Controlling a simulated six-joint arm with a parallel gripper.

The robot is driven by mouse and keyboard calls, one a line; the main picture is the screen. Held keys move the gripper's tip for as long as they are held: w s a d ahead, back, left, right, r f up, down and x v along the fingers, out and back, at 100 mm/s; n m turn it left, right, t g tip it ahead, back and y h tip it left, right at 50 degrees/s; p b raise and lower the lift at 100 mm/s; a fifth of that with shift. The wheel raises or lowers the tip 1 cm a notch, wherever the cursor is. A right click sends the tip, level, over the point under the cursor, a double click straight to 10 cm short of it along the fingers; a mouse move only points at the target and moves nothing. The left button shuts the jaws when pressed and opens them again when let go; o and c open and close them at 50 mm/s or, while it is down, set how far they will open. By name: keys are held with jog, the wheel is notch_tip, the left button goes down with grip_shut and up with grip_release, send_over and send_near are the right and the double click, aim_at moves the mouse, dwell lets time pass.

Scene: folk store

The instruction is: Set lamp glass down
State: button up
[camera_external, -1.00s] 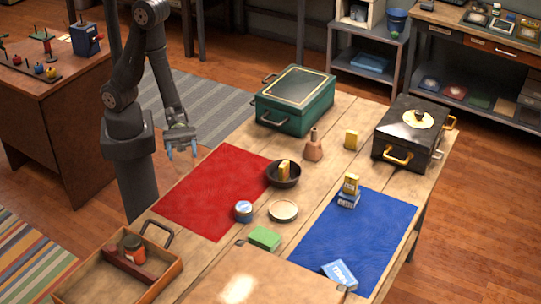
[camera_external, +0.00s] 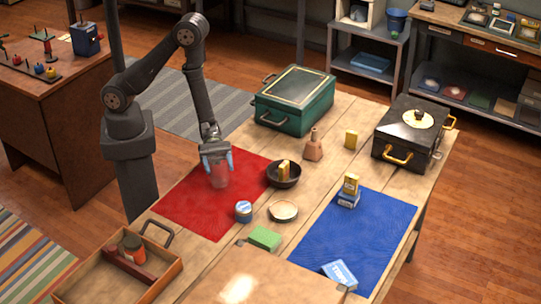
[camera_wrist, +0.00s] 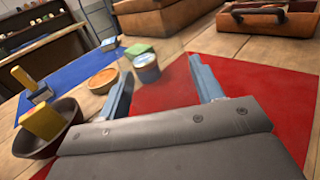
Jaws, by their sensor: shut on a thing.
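The lamp glass (camera_external: 219,179) is a clear, see-through piece, standing roughly upright between my fingers over the red mat (camera_external: 190,205). My gripper (camera_external: 217,160) points down and its blue fingers are shut on the upper part of the glass. I cannot tell whether its bottom touches the mat. In the wrist view my gripper (camera_wrist: 160,70) has its fingers apart on either side of the glass, which barely shows there. The red mat (camera_wrist: 255,90) lies beneath and beyond it.
A dark bowl (camera_external: 284,181) holding a yellow box, a blue tin (camera_external: 243,211) and a round shallow dish (camera_external: 283,211) stand right of my gripper. A green box (camera_external: 265,238) lies nearer the front. The mat's left part is clear.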

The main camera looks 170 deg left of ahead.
jog(key=shift+f, duration=1.05)
jog(key=shift+f, duration=0.1)
jog(key=o, duration=1.1)
jog(key=shift+s, duration=0.1)
jog(key=s, duration=1.1)
jog(key=shift+a, duration=0.1)
jog(key=shift+o, duration=0.6)
jog(key=shift+s, duration=0.4)
